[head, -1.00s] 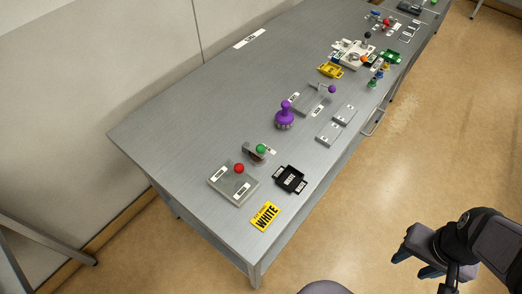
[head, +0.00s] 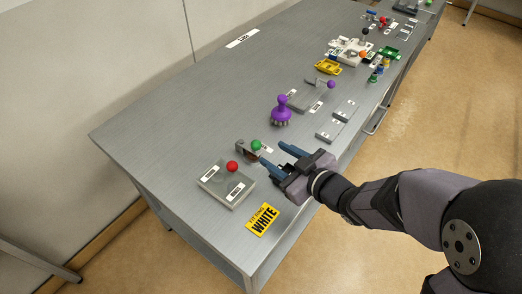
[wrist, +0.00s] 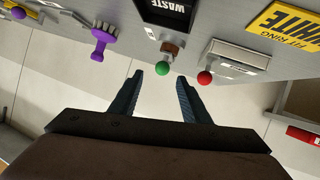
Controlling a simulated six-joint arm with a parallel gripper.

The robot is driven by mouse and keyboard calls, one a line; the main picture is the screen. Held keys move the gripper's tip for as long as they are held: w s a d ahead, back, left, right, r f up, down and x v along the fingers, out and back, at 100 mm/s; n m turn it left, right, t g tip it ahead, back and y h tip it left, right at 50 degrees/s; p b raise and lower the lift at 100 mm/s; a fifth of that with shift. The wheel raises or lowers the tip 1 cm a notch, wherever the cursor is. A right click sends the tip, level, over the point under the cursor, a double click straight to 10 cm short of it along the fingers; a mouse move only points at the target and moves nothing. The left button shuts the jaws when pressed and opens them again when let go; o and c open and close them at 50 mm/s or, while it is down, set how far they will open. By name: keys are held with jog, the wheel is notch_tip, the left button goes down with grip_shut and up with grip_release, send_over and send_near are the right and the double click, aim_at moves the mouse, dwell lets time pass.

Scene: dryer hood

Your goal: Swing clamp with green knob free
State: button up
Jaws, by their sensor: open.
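The clamp (head: 246,152) with the green knob (head: 256,145) stands on the grey table near its front end. In the wrist view the green knob (wrist: 162,69) shows just beyond and between the fingertips, with the clamp's brown and grey body (wrist: 172,48) behind it. My gripper (head: 273,155) is open and empty, its two blue fingers pointing at the knob from the right; it also shows in the wrist view (wrist: 160,77). I see no contact between fingers and knob.
A grey block with a red knob (head: 232,166) stands close beside the clamp. A yellow WHITE sign (head: 263,219) lies at the near edge. A purple handled tool (head: 281,110) and a purple-knob fixture (head: 310,93) stand farther back. The table's left side is clear.

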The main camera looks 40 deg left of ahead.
aim_at(259, 146)
jog(key=shift+s+p+x, duration=0.15)
jog(key=shift+p+x, duration=0.05)
jog(key=shift+x, duration=1.65)
jog(key=shift+s+p+x, duration=0.15)
jog(key=shift+x, duration=1.75)
jog(key=shift+a+r, duration=0.15)
grip_shut()
